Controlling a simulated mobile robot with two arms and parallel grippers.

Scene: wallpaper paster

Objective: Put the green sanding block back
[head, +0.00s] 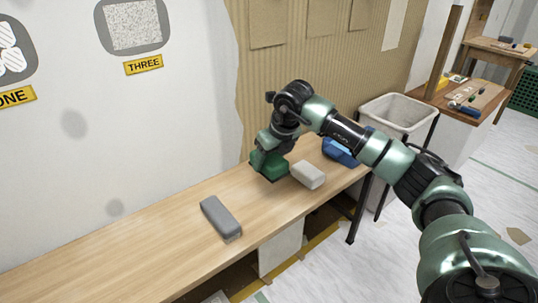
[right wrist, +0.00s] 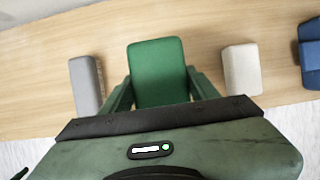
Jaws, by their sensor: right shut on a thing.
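The green sanding block (head: 273,168) is at the right part of the wooden table (head: 130,240), between a grey block and a pale block. My right gripper (head: 266,160) is over it from above. In the right wrist view the green block (right wrist: 158,72) sits between the two fingers of my right gripper (right wrist: 160,92), which is shut on it. The block looks at or very near the tabletop; I cannot tell whether it touches. My left gripper is not in view.
A grey block (head: 221,218) lies to the left and a pale block (head: 308,174) close on the right. A blue object (head: 341,152) stands further right. A white bin (head: 398,110) stands past the table's right end. The table's left part is clear.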

